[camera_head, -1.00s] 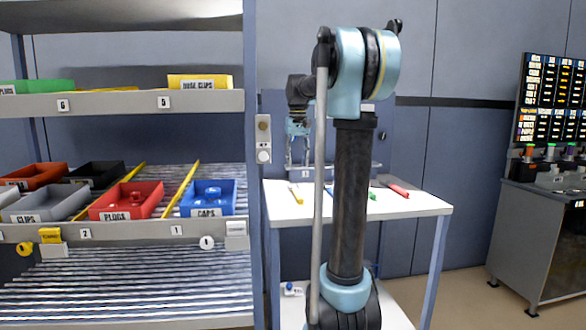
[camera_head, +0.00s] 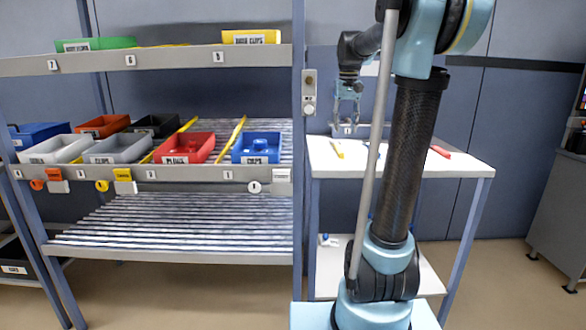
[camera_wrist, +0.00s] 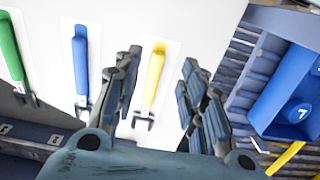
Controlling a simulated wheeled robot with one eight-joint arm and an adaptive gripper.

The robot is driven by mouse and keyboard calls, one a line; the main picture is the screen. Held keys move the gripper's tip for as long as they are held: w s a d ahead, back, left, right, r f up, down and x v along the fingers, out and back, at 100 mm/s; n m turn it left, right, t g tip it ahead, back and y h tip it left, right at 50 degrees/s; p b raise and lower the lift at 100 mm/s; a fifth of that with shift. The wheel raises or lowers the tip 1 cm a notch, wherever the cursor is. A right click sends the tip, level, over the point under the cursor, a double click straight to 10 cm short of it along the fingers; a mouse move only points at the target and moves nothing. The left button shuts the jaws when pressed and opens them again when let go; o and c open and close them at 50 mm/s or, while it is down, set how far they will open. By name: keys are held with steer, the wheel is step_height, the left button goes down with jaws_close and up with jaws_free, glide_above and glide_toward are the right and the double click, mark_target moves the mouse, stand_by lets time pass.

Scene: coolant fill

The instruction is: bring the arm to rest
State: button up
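My gripper (camera_head: 347,122) hangs over the back left of a white table (camera_head: 470,165) in the head view, with my arm upright in front. In the wrist view my gripper (camera_wrist: 160,58) is open, its two dark fingers apart with nothing held. A yellow-handled tool (camera_wrist: 153,78) lies on the table, seen in the gap between the fingers, apart from them. A blue-handled tool (camera_wrist: 80,55) and a green-handled tool (camera_wrist: 12,50) lie to its left in the wrist view. My arm hides part of the table in the head view.
A shelf rack stands left, with a red bin (camera_head: 186,148) and a blue bin (camera_head: 257,148) near the table. The rack post (camera_head: 298,200) is close to the table's left edge. A grey cabinet (camera_head: 562,190) stands right.

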steer(key=s+f+t, duration=0.2)
steer(key=s+f, duration=2.5)
steer(key=s, duration=0.3)
steer(key=shift+s+d+f, duration=0.2)
steer(key=shift+s+d, duration=0.1)
